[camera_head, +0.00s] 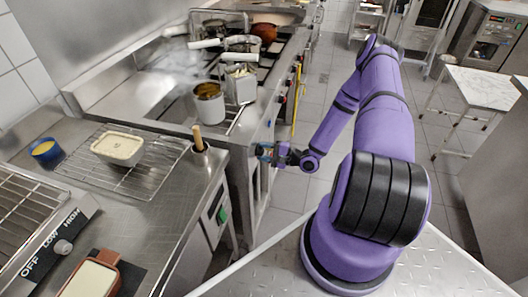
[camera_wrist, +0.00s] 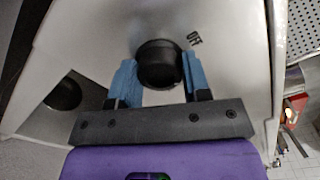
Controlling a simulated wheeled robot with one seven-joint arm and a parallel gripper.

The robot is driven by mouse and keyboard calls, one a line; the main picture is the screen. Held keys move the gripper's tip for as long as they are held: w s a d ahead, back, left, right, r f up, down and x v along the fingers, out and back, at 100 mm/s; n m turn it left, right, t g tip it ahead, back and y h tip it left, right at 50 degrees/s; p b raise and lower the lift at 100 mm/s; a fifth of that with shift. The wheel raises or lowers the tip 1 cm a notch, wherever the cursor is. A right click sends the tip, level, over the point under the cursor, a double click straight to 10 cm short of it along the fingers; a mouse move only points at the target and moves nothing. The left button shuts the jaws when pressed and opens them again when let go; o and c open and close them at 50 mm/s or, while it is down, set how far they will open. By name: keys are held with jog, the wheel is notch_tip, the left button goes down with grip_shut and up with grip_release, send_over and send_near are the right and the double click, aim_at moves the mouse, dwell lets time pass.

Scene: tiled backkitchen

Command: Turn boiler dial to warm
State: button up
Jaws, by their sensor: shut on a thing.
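A dark round dial (camera_wrist: 160,62) sits on a pale metal panel (camera_wrist: 100,40) in the wrist view. The word OFF is printed beside it at the upper right; no warm mark is readable. My gripper (camera_wrist: 159,80) has one blue fingertip on each side of this dial and is shut on it. In the head view my gripper (camera_head: 268,152) is at the near end of the stove's front, and the dial it holds cannot be made out there.
A second dark knob (camera_wrist: 64,94) is left of the held dial. Steaming pots, including a steel pot (camera_head: 209,108), stand on the stove. The tiled floor (camera_head: 285,190) beside it is clear.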

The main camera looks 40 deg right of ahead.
dwell(0.4)
jog(key=o, duration=0.9)
jog(key=v, duration=1.1)
